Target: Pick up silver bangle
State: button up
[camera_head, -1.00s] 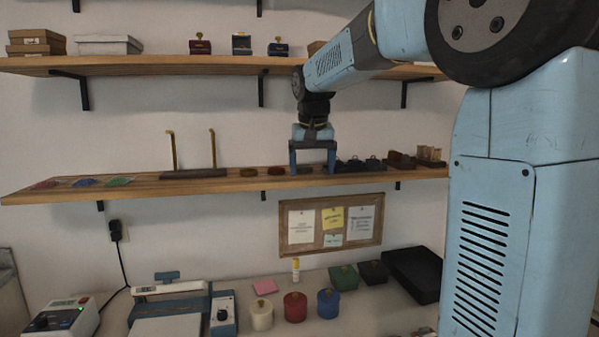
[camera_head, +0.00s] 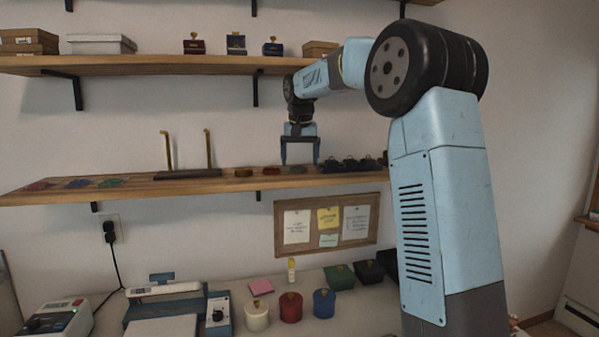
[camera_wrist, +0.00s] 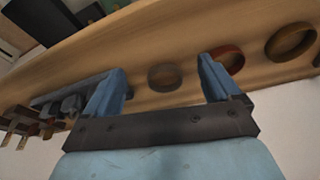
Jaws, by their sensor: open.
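The silver bangle (camera_wrist: 164,67) is a dull grey ring lying flat on the wooden shelf. In the wrist view it shows between my two fingers and beyond them, touching neither. In the head view it is a small dark ring (camera_head: 298,170) below my gripper. My gripper (camera_head: 300,162) points down over the shelf, fingers apart and empty. In the wrist view the gripper (camera_wrist: 163,88) has one finger on each side of the bangle.
A reddish bangle (camera_wrist: 231,60) lies close by the right finger in the wrist view, with a brown-gold one (camera_wrist: 291,42) farther right. Dark ring holders (camera_head: 350,164) stand on the shelf right of my gripper in the head view. A two-post stand (camera_head: 188,173) is to the left.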

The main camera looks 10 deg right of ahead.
aim_at(299, 173)
jog(key=shift+w+d, duration=0.2)
jog(key=shift+w, duration=0.95)
jog(key=shift+w+d, duration=0.2)
jog(key=shift+w, duration=0.9)
jog(key=shift+x, duration=1.45)
jog(key=c, duration=1.1)
jog(key=shift+c, duration=0.2)
